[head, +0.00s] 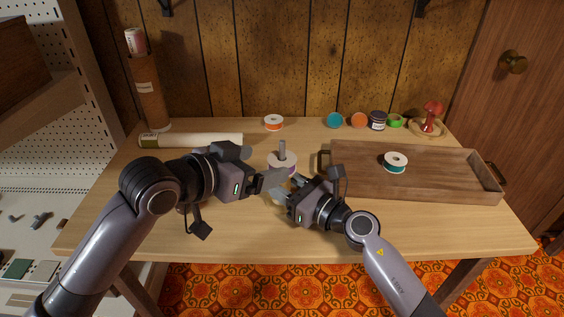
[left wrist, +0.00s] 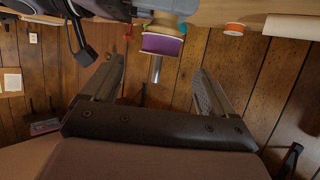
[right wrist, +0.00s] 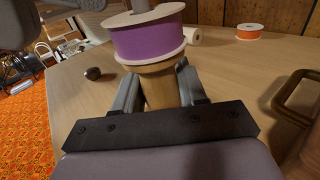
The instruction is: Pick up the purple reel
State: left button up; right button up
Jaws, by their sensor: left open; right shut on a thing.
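The purple reel (head: 283,168) has white flanges and sits on a wooden holder (right wrist: 160,88), a grey spindle (head: 282,148) rising through it. In the right wrist view the purple reel (right wrist: 150,40) is just above my right gripper (right wrist: 160,85), whose fingers are shut on the wooden holder. My left gripper (head: 280,180) is open and empty, close to the reel. In the left wrist view the purple reel (left wrist: 163,46) lies just beyond the gap between my left fingertips (left wrist: 157,66). I cannot tell whether the holder touches the table.
A wooden tray (head: 440,190) with a teal reel (head: 396,162) fills the table's right side. An orange reel (head: 273,122) stands behind. A pale roll (head: 190,140) lies at the back left. Several small reels and a red pincushion-like item (head: 432,113) line the back right.

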aim_at(280, 160)
pick_arm(q)
jog(key=shift+x, duration=3.5)
jog(key=shift+f, duration=0.1)
jog(key=c, duration=1)
